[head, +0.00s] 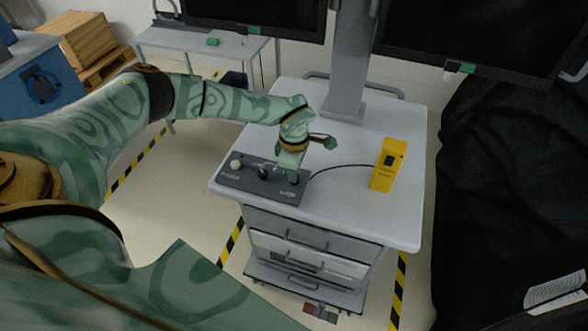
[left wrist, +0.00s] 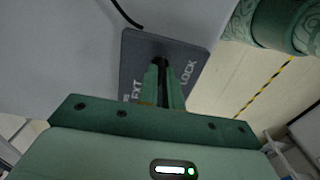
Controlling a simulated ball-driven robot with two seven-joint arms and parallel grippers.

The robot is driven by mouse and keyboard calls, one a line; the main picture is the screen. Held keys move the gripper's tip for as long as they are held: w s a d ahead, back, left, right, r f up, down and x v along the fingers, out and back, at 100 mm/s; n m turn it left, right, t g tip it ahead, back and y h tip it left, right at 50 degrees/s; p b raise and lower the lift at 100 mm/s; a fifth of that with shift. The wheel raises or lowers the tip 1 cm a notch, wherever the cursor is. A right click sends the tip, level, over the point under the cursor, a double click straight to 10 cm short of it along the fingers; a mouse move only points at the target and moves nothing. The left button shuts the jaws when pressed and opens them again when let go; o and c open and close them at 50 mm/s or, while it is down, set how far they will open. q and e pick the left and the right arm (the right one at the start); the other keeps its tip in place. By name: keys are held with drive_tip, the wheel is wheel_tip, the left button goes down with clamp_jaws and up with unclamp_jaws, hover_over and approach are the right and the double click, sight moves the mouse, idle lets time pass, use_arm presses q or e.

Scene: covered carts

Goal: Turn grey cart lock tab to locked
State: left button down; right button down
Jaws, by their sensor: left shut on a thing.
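The grey cart (head: 350,215) has a pale top with a dark grey control panel (head: 240,183) at its front left. The panel carries a white knob (head: 236,164), a black knob (head: 263,173) and, at its right end, the lock tab. My left gripper (head: 293,178) comes down on that right end and is shut on the tab. In the left wrist view its fingers (left wrist: 164,88) close around the dark tab (left wrist: 160,62), between the printed words "LOCK" and a partly covered "EXT". The fingers hide most of the tab, so its exact angle cannot be told. My right gripper is out of view.
A yellow box (head: 388,165) stands on the cart top, with a black cable running to the panel. A grey column (head: 347,65) rises behind, between dark screens. A black-covered cart (head: 500,190) stands close on the right. Drawers with handles (head: 306,238) face the front.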

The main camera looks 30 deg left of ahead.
use_arm(q)
drive_tip(key=shift+w+m, duration=0.1)
drive_tip(key=shift+m, duration=0.2)
drive_tip(key=c, duration=1.6)
unclamp_jaws()
drive_tip(key=shift+o, duration=0.2)
drive_tip(key=shift+r, duration=0.1)
wheel_tip(320, 180, up, 16)
drive_tip(key=shift+p, duration=0.35)
